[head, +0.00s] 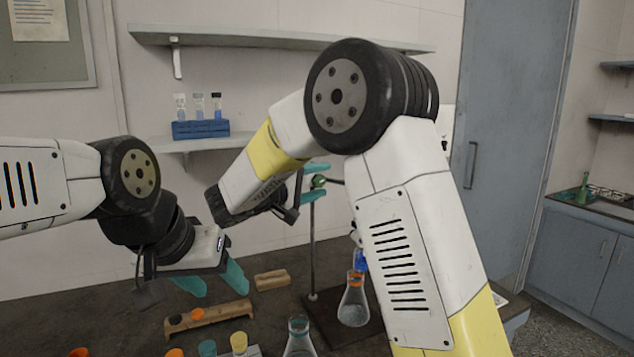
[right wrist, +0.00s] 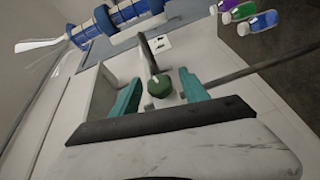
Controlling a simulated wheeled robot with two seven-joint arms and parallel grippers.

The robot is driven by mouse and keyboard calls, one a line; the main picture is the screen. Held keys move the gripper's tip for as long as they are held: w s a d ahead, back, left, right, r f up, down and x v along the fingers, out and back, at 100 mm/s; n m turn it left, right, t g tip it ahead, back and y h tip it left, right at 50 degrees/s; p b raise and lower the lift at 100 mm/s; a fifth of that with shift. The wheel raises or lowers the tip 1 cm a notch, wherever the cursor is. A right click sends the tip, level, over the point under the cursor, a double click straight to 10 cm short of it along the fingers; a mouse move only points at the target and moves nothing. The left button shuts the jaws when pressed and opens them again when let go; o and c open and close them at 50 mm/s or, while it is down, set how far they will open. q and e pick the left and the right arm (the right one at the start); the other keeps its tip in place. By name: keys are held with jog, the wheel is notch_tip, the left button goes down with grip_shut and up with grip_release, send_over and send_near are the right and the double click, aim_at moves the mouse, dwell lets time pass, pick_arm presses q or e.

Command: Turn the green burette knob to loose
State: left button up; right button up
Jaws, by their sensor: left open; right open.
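The green burette knob (head: 318,181) shows beside the upper part of the stand rod (head: 313,245). It also shows in the right wrist view (right wrist: 158,88), between the two teal fingers and apart from both. My right gripper (head: 314,183) is open around the knob, one finger above it and one below in the head view. In the right wrist view its fingers (right wrist: 159,97) stand on either side of the knob. My left gripper (head: 213,281) is open and empty, pointing down above the table at the left. My right arm hides most of the burette.
A conical flask (head: 353,304) stands on the dark stand base (head: 330,318), below a blue part (head: 360,260). Wooden blocks (head: 272,280), another flask (head: 299,340) and small coloured caps are on the table. A blue rack (head: 200,129) with vials sits on the wall shelf.

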grip_shut()
jog(key=shift+f+n+t+h, duration=0.2)
jog(key=shift+n+t+h, duration=0.3)
jog(key=shift+t+h, duration=0.15)
jog(key=shift+r+n+t+h, duration=0.15)
jog(key=shift+n+t+h, duration=0.4)
jog(key=shift+t, duration=0.3)
grip_release()
